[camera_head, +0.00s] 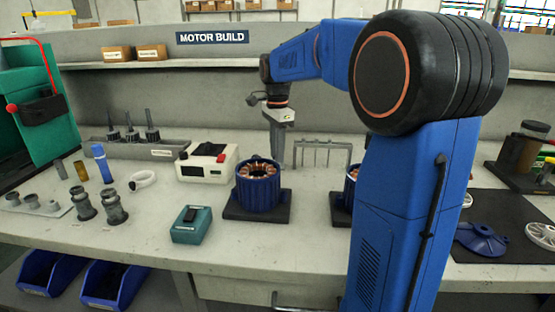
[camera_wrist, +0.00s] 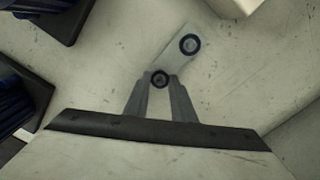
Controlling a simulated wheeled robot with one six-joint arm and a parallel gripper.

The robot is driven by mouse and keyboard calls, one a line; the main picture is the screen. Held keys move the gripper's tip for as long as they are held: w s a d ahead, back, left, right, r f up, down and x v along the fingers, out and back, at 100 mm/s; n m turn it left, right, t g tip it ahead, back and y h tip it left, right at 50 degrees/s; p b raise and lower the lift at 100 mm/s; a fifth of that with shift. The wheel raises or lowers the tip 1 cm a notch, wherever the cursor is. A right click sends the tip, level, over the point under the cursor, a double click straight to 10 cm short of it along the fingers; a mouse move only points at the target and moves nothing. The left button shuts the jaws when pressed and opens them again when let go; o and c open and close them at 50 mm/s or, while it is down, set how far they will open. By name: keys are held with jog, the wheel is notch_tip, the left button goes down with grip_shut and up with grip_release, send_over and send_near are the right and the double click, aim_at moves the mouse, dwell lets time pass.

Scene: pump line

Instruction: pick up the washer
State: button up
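In the wrist view, two small dark washer-like rings show on a pale grey strip (camera_wrist: 174,61). The nearer ring (camera_wrist: 160,79) lies at the tips of my gripper (camera_wrist: 160,82), between the two grey fingers. The farther ring (camera_wrist: 190,44) lies at the other end of the strip, clear of the fingers. The fingers stand apart with a gap between them; I cannot tell whether they touch the nearer ring. In the head view my gripper (camera_head: 279,150) points down behind the blue motor stator (camera_head: 258,190). The rings are hidden there.
A white meter box (camera_head: 207,163) stands left of my gripper, a metal rack (camera_head: 322,153) to its right. A teal box (camera_head: 191,225) is in front. In the wrist view, dark bases with blue parts (camera_wrist: 45,15) are at left; a pale box (camera_wrist: 238,6) is at the top.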

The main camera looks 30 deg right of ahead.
jog(key=shift+r, duration=0.15)
jog(key=shift+c, duration=0.2)
notch_tip(320, 180, up, 10)
jog(key=shift+r, duration=0.15)
dwell(0.4)
jog(key=shift+d, duration=0.1)
